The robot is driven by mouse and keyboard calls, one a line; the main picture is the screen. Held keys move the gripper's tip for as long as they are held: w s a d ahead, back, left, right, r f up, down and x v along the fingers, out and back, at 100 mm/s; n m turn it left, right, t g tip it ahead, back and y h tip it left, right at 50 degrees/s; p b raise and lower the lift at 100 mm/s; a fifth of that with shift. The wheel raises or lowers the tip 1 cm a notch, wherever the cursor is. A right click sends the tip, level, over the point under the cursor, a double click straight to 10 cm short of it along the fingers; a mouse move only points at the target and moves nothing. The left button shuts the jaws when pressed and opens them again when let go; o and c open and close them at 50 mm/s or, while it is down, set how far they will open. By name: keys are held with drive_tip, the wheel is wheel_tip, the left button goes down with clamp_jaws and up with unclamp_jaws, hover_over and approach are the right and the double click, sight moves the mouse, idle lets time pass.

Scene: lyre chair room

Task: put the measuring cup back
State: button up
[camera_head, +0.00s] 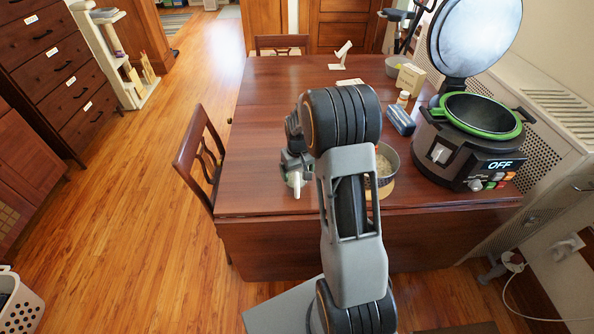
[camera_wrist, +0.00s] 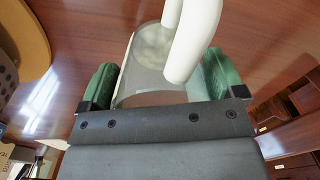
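The measuring cup (camera_wrist: 146,62) is clear, with a thick white handle (camera_wrist: 196,35). In the wrist view it lies between the green fingertips of my gripper (camera_wrist: 160,82). It fills the gap, and the fingers appear shut on its sides. In the head view my gripper (camera_head: 296,165) is over the near left part of the dark wooden table (camera_head: 270,115). The cup (camera_head: 296,184) shows there only as a small pale shape. I cannot tell whether it touches the tabletop.
Right of my gripper, partly behind my arm, a grey pot (camera_head: 391,152) with pale contents stands on a round wooden board (camera_head: 387,189). An open cooker (camera_head: 465,150) reading OFF, a dark case (camera_head: 400,119), a bottle (camera_head: 403,98) and a box (camera_head: 411,78) stand right. A chair (camera_head: 200,150) is left.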

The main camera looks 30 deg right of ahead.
drive_tip(key=shift+o, duration=0.9)
drive_tip(key=shift+r, duration=0.1)
wheel_tip(320, 180, up, 12)
drive_tip(key=s+a+r+t, duration=0.1)
drive_tip(key=s+a+r, duration=0.1)
drive_tip(key=s+a, duration=0.3)
drive_tip(key=s+a+r+t, duration=0.2)
drive_tip(key=s+a, duration=0.3)
drive_tip(key=s, duration=0.9)
drive_tip(key=shift+s+a, duration=0.15)
drive_tip(key=shift+a, duration=0.25)
drive_tip(key=shift+r, duration=0.15)
